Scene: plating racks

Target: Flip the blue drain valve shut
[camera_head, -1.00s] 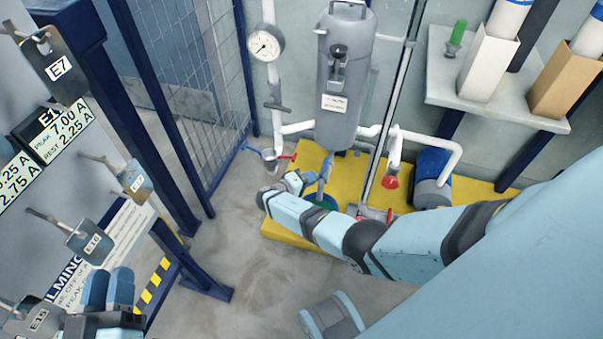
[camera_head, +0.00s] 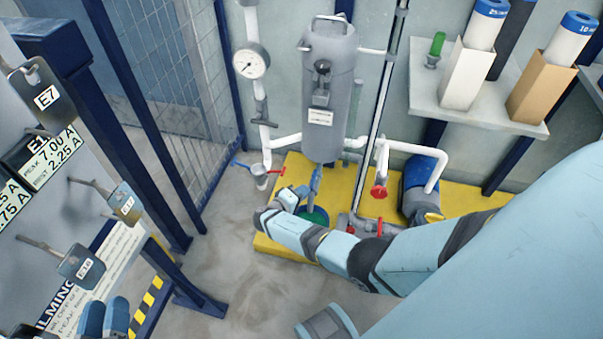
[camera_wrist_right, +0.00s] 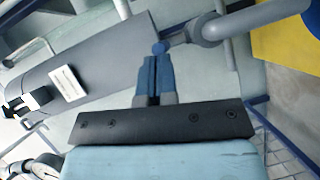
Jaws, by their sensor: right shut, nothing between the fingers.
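A blue valve part (camera_head: 316,180) hangs at the bottom end of the grey canister (camera_head: 327,110), above a green and blue container. In the right wrist view a round blue part (camera_wrist_right: 159,48) shows at the canister's lower end. My right gripper (camera_wrist_right: 154,62) is shut and empty, its blue fingertips just short of that blue part. I cannot tell whether they touch, and the fingers may hide some of the valve. In the head view my right gripper (camera_head: 300,191) is just left of the valve. My left gripper (camera_head: 104,318) is at the lower left, partly cut off.
White pipes with a gauge (camera_head: 250,61), a red handle (camera_head: 282,168) and a second blue handle (camera_head: 240,164) stand left of the canister. A red valve (camera_head: 379,191) is to the right. Tagged hooks (camera_head: 82,263) line the left panel. Grey floor is clear in front.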

